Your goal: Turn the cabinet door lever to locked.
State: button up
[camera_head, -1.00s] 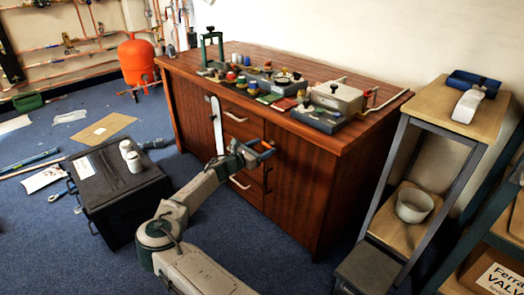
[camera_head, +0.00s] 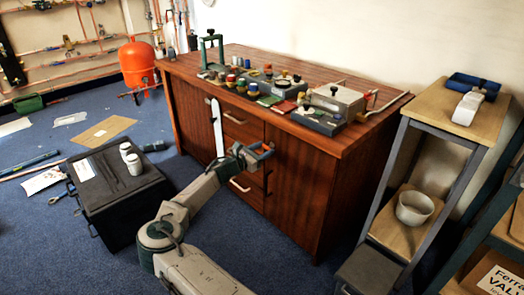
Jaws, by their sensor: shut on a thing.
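The wooden cabinet (camera_head: 300,185) stands against the wall, with doors at left and right and a column of drawers between them. My gripper (camera_head: 262,154) is at the cabinet's front, by the left edge of the right door. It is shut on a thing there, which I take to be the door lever. The fingers hide most of it, so its angle cannot be told. A long pale upright bar (camera_head: 216,125) shows left of my gripper, by the edge of the left door. Pale drawer handles (camera_head: 239,186) show near my gripper.
A black case (camera_head: 115,185) with two white pots (camera_head: 133,162) stands on the floor left of my arm. Valves and a grey box (camera_head: 338,100) crowd the cabinet top. A shelf stand (camera_head: 412,120) is close on the right. Blue carpet is clear before the right door.

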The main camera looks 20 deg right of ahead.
jog(key=m, duration=0.4)
jog(key=shift+s+b, duration=0.1)
jog(key=shift+b, duration=0.2)
jog(key=m+b, duration=0.1)
jog(key=m, duration=0.3)
jog(key=shift+d+f+m+b, duration=0.1)
jog(key=shift+f+m+b, duration=0.05)
jog(key=shift+m+b, duration=0.2)
jog(key=m+b, duration=0.2)
jog(key=m, duration=0.2)
jog(key=shift+s+f+m, duration=0.1)
jog(key=shift+m, duration=0.15)
jog(key=shift+m+b, duration=1.3)
jog(key=shift+m, duration=0.6)
jog(key=o, duration=1)
